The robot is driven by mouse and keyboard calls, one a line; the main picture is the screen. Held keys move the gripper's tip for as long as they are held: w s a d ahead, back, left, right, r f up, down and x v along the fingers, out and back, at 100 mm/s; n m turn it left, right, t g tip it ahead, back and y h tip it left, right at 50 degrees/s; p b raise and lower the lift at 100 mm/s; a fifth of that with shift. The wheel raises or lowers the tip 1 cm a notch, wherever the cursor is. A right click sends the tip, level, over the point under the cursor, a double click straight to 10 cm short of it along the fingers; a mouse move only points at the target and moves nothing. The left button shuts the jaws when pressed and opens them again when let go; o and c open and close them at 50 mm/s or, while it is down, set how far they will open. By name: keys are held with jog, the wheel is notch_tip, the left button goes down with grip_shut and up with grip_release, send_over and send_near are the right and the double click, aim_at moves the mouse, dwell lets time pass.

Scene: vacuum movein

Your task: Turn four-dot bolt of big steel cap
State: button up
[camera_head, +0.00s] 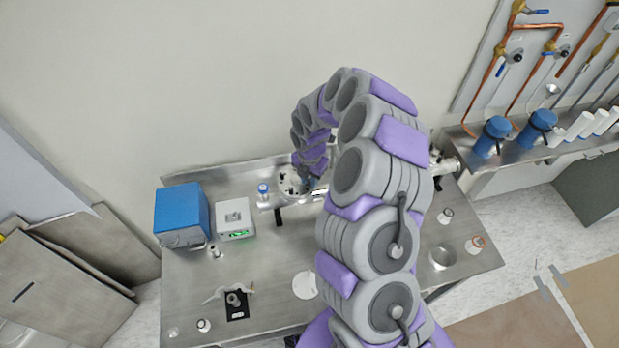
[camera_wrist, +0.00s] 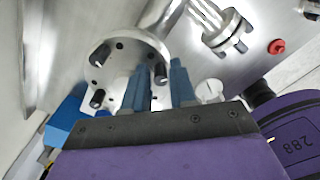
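The big steel cap (camera_wrist: 124,62) is a round bright flange in the wrist view, with small holes and several dark bolts. One dark bolt (camera_wrist: 100,54) stands at its upper left and another (camera_wrist: 97,98) at its lower left. A third dark bolt (camera_wrist: 160,73) shows in the gap between the fingertips of my gripper (camera_wrist: 160,78). The blue fingers are apart, at the cap's right edge; I cannot tell whether they touch this bolt. Dot marks are too small to read. In the head view the cap (camera_head: 290,184) is partly hidden by my arm.
A blue box (camera_head: 181,213) and a white device (camera_head: 235,218) stand on the steel table (camera_head: 265,262) left of the cap. Small parts lie near its front edge. In the wrist view, a flanged pipe (camera_wrist: 222,32) and a red knob (camera_wrist: 277,46) are at upper right.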

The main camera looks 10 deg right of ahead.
grip_shut()
